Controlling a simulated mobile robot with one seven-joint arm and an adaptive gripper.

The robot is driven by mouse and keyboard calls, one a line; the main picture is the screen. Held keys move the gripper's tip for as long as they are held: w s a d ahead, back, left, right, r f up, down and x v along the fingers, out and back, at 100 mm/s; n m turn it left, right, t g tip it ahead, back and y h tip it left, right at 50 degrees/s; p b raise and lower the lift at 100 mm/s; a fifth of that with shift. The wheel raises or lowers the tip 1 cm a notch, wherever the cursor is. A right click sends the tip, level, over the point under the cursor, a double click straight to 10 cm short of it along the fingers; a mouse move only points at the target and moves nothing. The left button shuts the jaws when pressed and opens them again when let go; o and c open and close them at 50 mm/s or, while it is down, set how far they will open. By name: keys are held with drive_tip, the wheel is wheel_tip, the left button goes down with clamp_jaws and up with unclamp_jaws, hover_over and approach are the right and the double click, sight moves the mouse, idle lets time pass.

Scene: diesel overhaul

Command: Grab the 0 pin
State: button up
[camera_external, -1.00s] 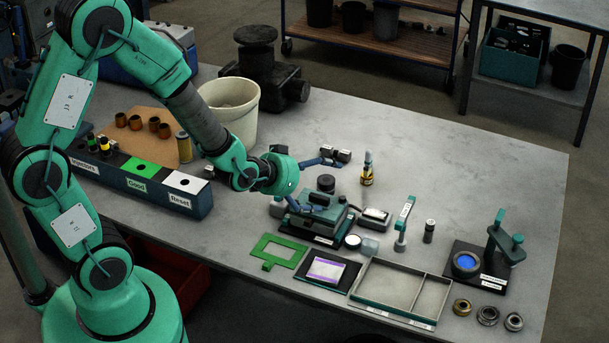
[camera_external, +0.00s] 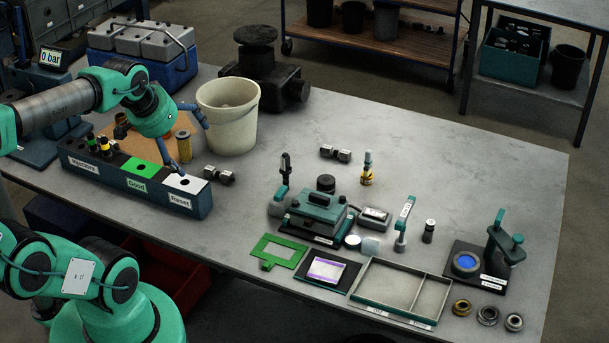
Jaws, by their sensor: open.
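I see no pin with a readable 0 on it, so I cannot tell which thing is the 0 pin. My gripper (camera_external: 189,146) is at the upper left, over the back of the dark-blue labelled block (camera_external: 195,200) and the tan board. Its blue fingers are spread apart and nothing shows held. A yellow-brown cylinder (camera_external: 184,146) stands in the picture between the fingers; I cannot tell the depth between them. The block carries the labels Injectors, Good and Reset, and several small black-and-yellow parts (camera_external: 105,146) stand upright at its left end.
A cream bucket (camera_external: 228,130) stands right beside the gripper. Dark double-ended fittings (camera_external: 219,175) lie on the table. A teal fixture (camera_external: 318,212), an open tray (camera_external: 400,318) and a press stand (camera_external: 500,245) fill the front right. The back right of the table is clear.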

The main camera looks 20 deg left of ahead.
drive_tip(key=s, duration=0.1)
drive_tip(key=s+a, duration=0.1)
drive_tip(key=s, duration=0.1)
drive_tip(key=shift+r, duration=0.2)
drive_tip(key=c, duration=1.5)
drive_tip(key=shift+o, duration=0.2)
drive_tip(key=shift+w, duration=0.1)
